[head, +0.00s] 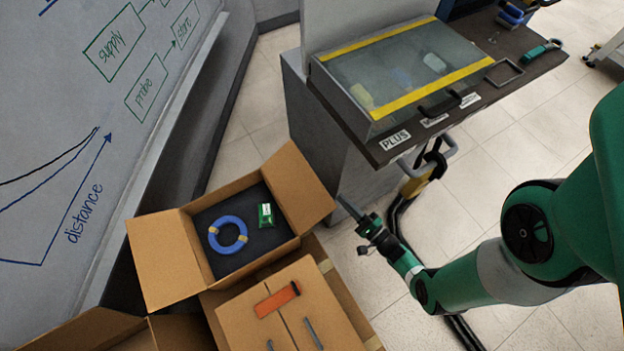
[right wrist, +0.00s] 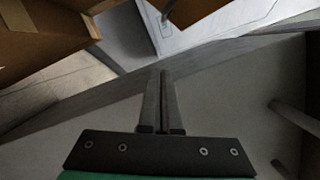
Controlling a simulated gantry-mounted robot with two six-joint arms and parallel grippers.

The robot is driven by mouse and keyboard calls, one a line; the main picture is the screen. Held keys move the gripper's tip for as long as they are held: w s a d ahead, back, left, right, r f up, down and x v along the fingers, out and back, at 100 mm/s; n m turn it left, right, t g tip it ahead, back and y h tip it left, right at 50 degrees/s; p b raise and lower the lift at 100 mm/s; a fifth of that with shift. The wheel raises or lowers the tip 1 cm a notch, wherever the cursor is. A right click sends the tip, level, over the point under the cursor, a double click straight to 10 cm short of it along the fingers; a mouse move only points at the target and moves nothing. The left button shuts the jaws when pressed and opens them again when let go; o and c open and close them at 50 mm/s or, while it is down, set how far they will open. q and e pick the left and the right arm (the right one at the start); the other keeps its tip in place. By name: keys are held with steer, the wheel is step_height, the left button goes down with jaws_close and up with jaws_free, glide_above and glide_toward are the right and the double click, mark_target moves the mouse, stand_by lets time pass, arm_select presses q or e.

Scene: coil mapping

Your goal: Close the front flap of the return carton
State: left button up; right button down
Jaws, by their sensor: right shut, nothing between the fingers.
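The open return carton (head: 187,234) sits at lower centre-left in the head view. One cardboard flap (head: 165,262) spreads out to the left and another flap (head: 300,183) spreads out to the right. I cannot tell for sure which is the front flap. Inside, on dark lining, lie a blue coil (head: 228,234) and a green packet (head: 266,215). My right gripper (head: 342,200) is shut and empty, just right of the right flap, with its fingertips apparently close to that flap. In the right wrist view, its fingers (right wrist: 162,76) are together. My left gripper is out of view.
A closed cardboard box (head: 325,325) with an orange tool (head: 277,300) on it stands in front of the carton. A bench with a lidded clear case (head: 400,70) is behind. The whiteboard (head: 100,140) is at left. Cardboard (right wrist: 45,45) shows upper left in the wrist view.

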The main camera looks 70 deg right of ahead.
mark_target(313, 183)
steer(key=w+r, duration=0.1)
steer(key=w, duration=0.2)
steer(key=w+d+r+b, duration=0.1)
steer(key=w, duration=0.3)
steer(key=w+r, duration=0.1)
steer(key=w, duration=0.3)
steer(key=shift+d+b, duration=0.3)
steer(key=shift+b, duration=0.05)
